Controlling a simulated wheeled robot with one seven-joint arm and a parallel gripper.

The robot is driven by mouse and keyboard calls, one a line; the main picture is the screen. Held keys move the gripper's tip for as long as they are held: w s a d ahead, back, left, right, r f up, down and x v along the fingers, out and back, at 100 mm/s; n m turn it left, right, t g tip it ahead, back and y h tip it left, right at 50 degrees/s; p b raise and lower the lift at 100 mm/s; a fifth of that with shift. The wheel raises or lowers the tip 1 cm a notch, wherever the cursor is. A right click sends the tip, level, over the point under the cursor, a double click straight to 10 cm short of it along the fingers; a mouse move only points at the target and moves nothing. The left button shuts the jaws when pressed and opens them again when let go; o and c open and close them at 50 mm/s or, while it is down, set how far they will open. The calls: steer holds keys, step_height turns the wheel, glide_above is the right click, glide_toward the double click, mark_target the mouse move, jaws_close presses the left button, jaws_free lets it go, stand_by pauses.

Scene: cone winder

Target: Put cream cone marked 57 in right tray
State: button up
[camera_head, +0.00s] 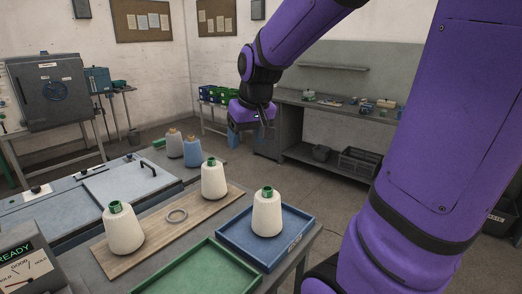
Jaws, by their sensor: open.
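Three cream cones with green tops show. One cream cone (123,230) stands upright at the near left end of a wooden board (165,236). A second cream cone (213,180) stands upright at the board's far end. A third cream cone (266,216) stands upright in the blue tray (228,240), the right one of two trays. I cannot read a number 57 on any cone. A green tray (205,272) in front is empty. My gripper (256,129) is open, raised beyond the table and well apart from the cones; its fingers show only partly.
A grey ring (177,215) lies on the board between two cones. A grey cone (174,145) and a blue cone (193,152) stand behind. A dial gauge box (28,266) is at the near left. A workbench (340,112) stands at the back.

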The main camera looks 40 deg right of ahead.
steer(key=s+a+r+n+t, duration=0.1)
steer(key=s+a+r, duration=0.1)
steer(key=s+a, duration=0.2)
steer(key=s+a+r+n, duration=0.1)
steer(key=s+a, duration=0.4)
steer(key=s, duration=0.6)
steer(key=shift+a+r+n+t, duration=0.2)
steer(key=shift+r+n+t, duration=0.15)
steer(key=shift+r, duration=0.4)
